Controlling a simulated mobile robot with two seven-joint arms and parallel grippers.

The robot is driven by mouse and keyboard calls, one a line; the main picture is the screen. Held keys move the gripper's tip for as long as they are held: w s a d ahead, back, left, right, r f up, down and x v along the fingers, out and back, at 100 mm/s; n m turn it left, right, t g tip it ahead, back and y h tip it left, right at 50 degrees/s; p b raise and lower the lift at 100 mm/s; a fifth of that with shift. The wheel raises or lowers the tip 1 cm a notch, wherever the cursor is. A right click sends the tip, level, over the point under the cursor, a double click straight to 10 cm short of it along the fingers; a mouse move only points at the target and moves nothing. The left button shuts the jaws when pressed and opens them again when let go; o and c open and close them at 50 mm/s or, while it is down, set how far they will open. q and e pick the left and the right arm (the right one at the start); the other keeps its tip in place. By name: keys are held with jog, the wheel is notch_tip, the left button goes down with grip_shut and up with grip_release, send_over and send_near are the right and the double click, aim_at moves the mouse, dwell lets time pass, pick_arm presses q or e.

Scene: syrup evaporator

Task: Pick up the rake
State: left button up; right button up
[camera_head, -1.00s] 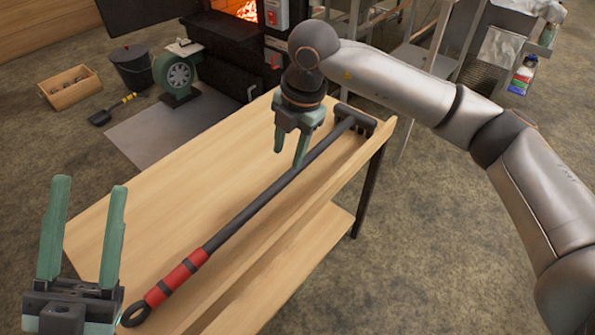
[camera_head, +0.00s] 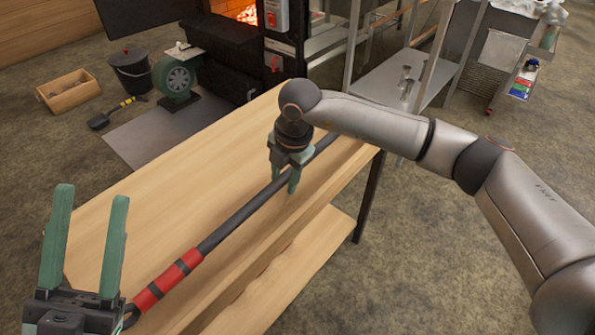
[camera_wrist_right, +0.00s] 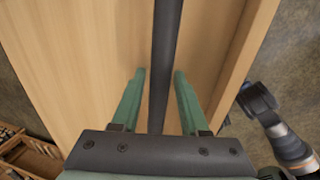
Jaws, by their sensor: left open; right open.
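The rake lies on the wooden table (camera_head: 170,190), its dark shaft (camera_head: 238,217) running from front left to back right. Its red and black grip (camera_head: 168,281) is near the table's front left end. Its head is hidden behind my right arm. My right gripper (camera_head: 283,190) is open over the shaft. In the right wrist view the shaft (camera_wrist_right: 165,60) passes between the two green fingers of the gripper (camera_wrist_right: 157,85), with a gap on both sides. My left gripper (camera_head: 90,195) is open and empty at the lower left, near the grip end.
The table has a lower shelf (camera_head: 300,255). Behind it stand a lit firebox (camera_head: 240,12), a green blower (camera_head: 177,78), a black bucket (camera_head: 131,68), a small shovel (camera_head: 115,112) and a wooden crate (camera_head: 69,90). A metal rack stands at the back right.

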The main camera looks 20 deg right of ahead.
jog(key=shift+f, duration=0.2)
grip_shut()
jog(key=shift+w+r, duration=0.15)
dwell(1.2)
